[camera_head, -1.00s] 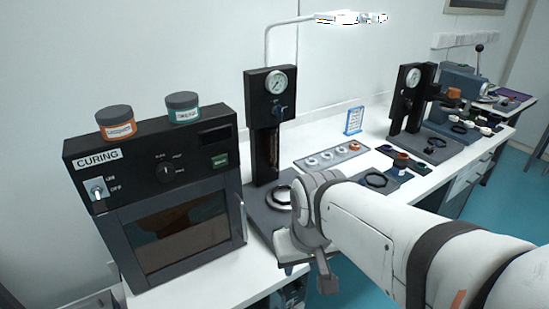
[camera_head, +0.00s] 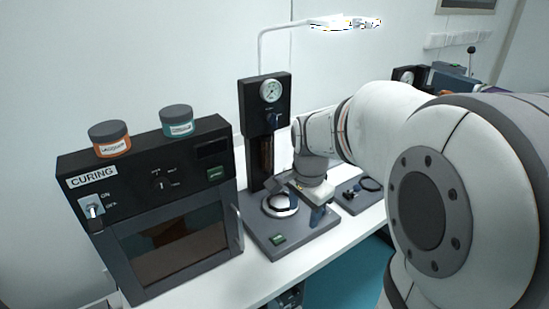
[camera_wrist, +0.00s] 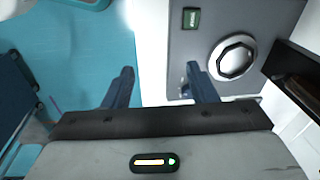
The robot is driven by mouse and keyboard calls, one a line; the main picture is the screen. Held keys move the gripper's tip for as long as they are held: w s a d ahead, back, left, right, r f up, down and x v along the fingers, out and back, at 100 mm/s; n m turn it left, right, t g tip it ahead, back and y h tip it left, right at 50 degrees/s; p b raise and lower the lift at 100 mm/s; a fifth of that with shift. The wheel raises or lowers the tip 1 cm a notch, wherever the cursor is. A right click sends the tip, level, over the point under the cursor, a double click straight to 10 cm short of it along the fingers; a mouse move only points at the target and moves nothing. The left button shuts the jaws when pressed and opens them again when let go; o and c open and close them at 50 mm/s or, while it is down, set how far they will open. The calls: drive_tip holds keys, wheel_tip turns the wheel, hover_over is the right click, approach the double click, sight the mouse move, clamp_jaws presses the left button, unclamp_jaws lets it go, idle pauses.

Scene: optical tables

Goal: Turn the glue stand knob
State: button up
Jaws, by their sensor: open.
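A black stand (camera_head: 252,160) with a round white gauge (camera_head: 271,91) and a small dark-blue knob (camera_head: 273,120) rises from a grey base behind the workbench's front edge. I cannot read a label naming it as the glue stand. My gripper (camera_head: 299,204) is low over the right part of the base, below and right of the knob, not touching it. In the wrist view my gripper (camera_wrist: 158,74) has two blue fingers wide apart with nothing between them. The base (camera_wrist: 195,45) and its silver ring (camera_wrist: 232,57) show right of them. The knob is not visible there.
The CURING oven (camera_head: 160,210) stands left of the stand, with an orange jar (camera_head: 110,142) and a teal jar (camera_head: 177,125) on top. A second gauge stand (camera_head: 405,75) and other devices are partly hidden behind my arm. A lamp (camera_head: 340,21) hangs above.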

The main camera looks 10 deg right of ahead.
drive_tip(key=w+d+f+m, duration=0.1)
drive_tip(key=w+d+m, duration=0.2)
drive_tip(key=w+m, duration=0.1)
drive_tip(key=w+d+f+m+g+p, duration=0.1)
drive_tip(key=w+d+f+m, duration=0.1)
drive_tip(key=w+d+m, duration=0.2)
drive_tip(key=w+d+f+m+p, duration=0.1)
drive_tip(key=w+d+f+m, duration=0.1)
drive_tip(key=w+m, duration=0.3)
drive_tip(key=shift+w+d+f+m, duration=0.15)
drive_tip(key=shift+d+m, duration=0.75)
drive_tip(key=shift+m, duration=0.6)
drive_tip(key=shift+d+f+m, duration=0.15)
drive_tip(key=shift+f+m, duration=0.05)
drive_tip(key=shift+m, duration=0.1)
wheel_tip(320, 180, down, 8)
drive_tip(key=shift+r+p, duration=0.15)
drive_tip(key=shift+p, duration=0.5)
drive_tip(key=shift+c, duration=0.2)
drive_tip(key=shift+w+r, duration=0.1)
drive_tip(key=c, duration=0.9)
